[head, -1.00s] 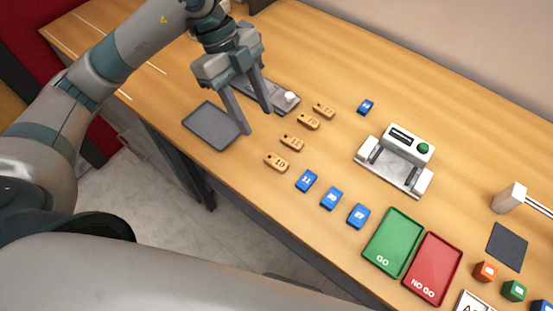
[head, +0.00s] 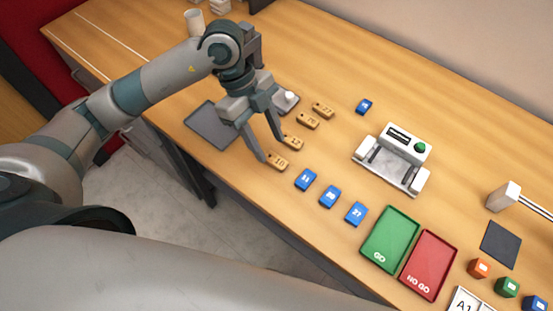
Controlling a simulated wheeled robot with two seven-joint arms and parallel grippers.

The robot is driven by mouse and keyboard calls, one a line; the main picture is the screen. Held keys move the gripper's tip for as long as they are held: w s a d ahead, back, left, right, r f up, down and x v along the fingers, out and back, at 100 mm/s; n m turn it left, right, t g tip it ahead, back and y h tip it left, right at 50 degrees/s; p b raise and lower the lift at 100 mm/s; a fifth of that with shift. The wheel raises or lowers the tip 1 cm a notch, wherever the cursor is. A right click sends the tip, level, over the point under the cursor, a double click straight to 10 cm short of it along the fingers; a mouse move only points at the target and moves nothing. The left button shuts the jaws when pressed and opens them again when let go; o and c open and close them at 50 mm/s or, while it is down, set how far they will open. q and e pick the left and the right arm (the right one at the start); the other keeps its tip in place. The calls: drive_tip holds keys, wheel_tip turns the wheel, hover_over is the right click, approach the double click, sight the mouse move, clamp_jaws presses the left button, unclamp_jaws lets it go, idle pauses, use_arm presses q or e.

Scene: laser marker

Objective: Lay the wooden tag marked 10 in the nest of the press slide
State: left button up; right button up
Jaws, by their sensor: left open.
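The wooden tag marked 10 (head: 278,163) lies flat on the table, nearest the front edge in a line of several wooden tags. My left gripper (head: 271,149) is open and empty, fingers pointing down. Its fingertips are close beside the 10 tag and the wooden tag behind it (head: 293,144); I cannot tell whether they touch. A white and grey device with a green button (head: 403,143) has a low grey bed in front. A dark flat part with a white knob (head: 288,99) is partly hidden behind my left gripper. I cannot tell which holds the nest. My right gripper is not in view.
Two other wooden tags (head: 308,121) lie farther back. Blue tags (head: 330,196) lie to the right of the 10 tag. A dark grey tray (head: 210,128) is at left. Green GO (head: 391,240) and red NO GO (head: 429,266) trays stand at the front right.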

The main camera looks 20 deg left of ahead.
sight(279, 162)
use_arm(q)
drive_tip(key=shift+d+f+p, duration=0.3)
drive_tip(key=shift+f+p, duration=0.05)
drive_tip(key=shift+f, duration=0.1)
drive_tip(key=p+x, duration=0.1)
drive_tip(key=x, duration=0.2)
drive_tip(key=shift+d, duration=0.15)
drive_tip(key=shift+f, duration=0.3)
drive_tip(key=shift+d+f, duration=0.1)
drive_tip(key=shift+f, duration=0.05)
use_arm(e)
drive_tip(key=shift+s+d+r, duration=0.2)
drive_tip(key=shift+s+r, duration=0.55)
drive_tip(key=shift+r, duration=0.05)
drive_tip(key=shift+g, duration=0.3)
use_arm(q)
clamp_jaws()
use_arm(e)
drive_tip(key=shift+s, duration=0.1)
